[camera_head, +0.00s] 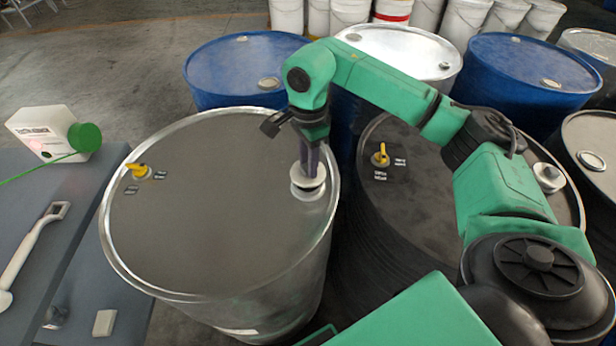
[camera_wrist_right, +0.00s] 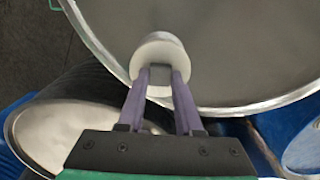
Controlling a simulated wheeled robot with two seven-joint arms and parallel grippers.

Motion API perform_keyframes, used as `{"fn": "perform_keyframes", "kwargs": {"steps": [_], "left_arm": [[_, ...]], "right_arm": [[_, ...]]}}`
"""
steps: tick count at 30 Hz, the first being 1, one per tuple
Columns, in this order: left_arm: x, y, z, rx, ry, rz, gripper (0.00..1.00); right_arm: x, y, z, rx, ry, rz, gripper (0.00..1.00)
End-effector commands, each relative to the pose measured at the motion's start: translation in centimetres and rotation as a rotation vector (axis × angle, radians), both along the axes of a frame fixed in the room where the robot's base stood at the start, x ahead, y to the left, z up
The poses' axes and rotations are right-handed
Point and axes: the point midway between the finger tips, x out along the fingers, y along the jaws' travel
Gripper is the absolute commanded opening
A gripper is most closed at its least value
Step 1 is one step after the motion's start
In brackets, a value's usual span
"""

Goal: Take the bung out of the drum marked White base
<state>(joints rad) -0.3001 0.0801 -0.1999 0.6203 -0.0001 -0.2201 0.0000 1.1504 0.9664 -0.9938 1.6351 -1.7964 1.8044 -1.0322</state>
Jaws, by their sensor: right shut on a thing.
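A steel drum (camera_head: 215,215) with a grey-brown lid stands in front of me. A pale round bung (camera_head: 308,182) sits at the right part of its lid, near the rim. My right gripper (camera_head: 309,170) reaches down from above, shut on the bung. In the right wrist view the two purple fingers (camera_wrist_right: 160,85) close on the top of the bung (camera_wrist_right: 158,52). I cannot tell whether the bung is seated or slightly raised. The lid's small labels are too small to read. My left gripper is not in view.
Blue drums (camera_head: 235,68) stand behind. A grey bench (camera_head: 60,215) at the left holds a white jug (camera_head: 42,133) and a wrench-like tool (camera_head: 32,255).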

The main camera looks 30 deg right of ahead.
Motion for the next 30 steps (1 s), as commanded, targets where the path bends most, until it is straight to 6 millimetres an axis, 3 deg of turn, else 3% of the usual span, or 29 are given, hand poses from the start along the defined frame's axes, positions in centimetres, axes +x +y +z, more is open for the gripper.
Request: {"fn": "perform_keyframes", "kwargs": {"steps": [11, 23, 30], "left_arm": [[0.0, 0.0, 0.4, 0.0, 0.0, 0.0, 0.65], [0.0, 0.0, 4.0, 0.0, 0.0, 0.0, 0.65], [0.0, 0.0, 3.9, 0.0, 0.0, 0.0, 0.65]], "right_arm": [[0.0, 0.0, 0.6, 0.001, -0.001, 0.0, 0.0], [0.0, 0.0, 5.4, 0.001, -0.001, 0.0, 0.0], [0.0, 0.0, 5.3, 0.001, 0.0, 0.0, 0.0]]}}
